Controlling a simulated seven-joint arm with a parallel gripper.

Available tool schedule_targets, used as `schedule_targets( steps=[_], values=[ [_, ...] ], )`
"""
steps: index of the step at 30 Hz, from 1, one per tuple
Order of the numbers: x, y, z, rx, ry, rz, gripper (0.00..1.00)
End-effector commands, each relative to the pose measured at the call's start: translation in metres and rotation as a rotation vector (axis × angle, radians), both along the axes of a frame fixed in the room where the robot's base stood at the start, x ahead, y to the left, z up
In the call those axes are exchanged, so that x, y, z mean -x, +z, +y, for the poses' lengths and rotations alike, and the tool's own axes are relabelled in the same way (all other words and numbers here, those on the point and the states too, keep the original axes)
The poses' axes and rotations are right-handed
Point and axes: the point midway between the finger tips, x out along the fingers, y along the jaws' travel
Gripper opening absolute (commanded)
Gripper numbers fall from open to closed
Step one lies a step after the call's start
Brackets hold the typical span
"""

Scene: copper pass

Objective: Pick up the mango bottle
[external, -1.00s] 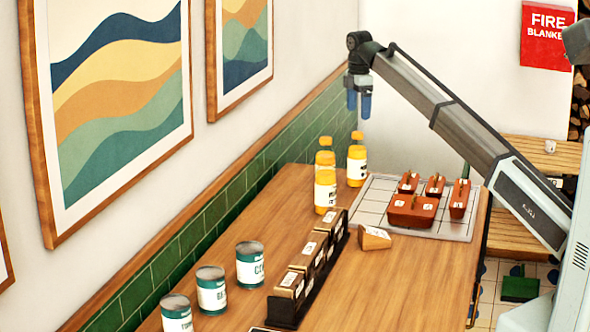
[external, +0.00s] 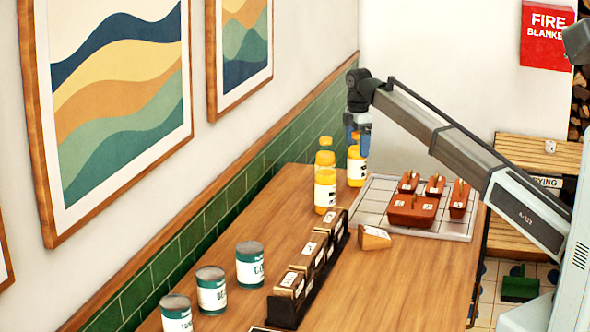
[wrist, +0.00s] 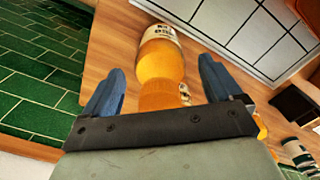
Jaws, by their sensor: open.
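Three orange-yellow bottles with white labels stand at the far left of the counter: a front one (external: 325,193), one behind it (external: 325,157) and one to the right (external: 356,172). The labels are too small to read, so I cannot tell which is mango. My gripper (external: 358,151) is open, with its blue fingers down at the top of the right-hand bottle. In the wrist view, an orange bottle (wrist: 161,66) lies between the two spread fingers of my gripper (wrist: 161,65). I cannot tell whether a finger touches it.
A tiled tray (external: 372,205) with several brown lidded dishes (external: 411,210) is right of the bottles. A wooden wedge (external: 374,237), a black rack (external: 318,277) of boxes and several cans (external: 250,265) stand nearer. The green tiled wall (external: 215,208) runs close along the left.

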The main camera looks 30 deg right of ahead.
Motion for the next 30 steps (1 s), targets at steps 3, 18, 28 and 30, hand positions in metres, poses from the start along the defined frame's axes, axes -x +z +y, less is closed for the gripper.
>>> schedule_targets(
  steps=[3,18,28,30],
  values=[
    [0.0003,-0.0072,-0.0002,0.0,0.0,0.001,0.92],
    [-0.0001,-0.0066,-0.0001,0.0,0.0,0.0,0.61],
    [-0.0001,-0.0065,-0.0001,0.0,0.0,0.0,0.3],
    [-0.0001,-0.0065,-0.0001,0.0,0.0,0.0,0.23]
  ],
)
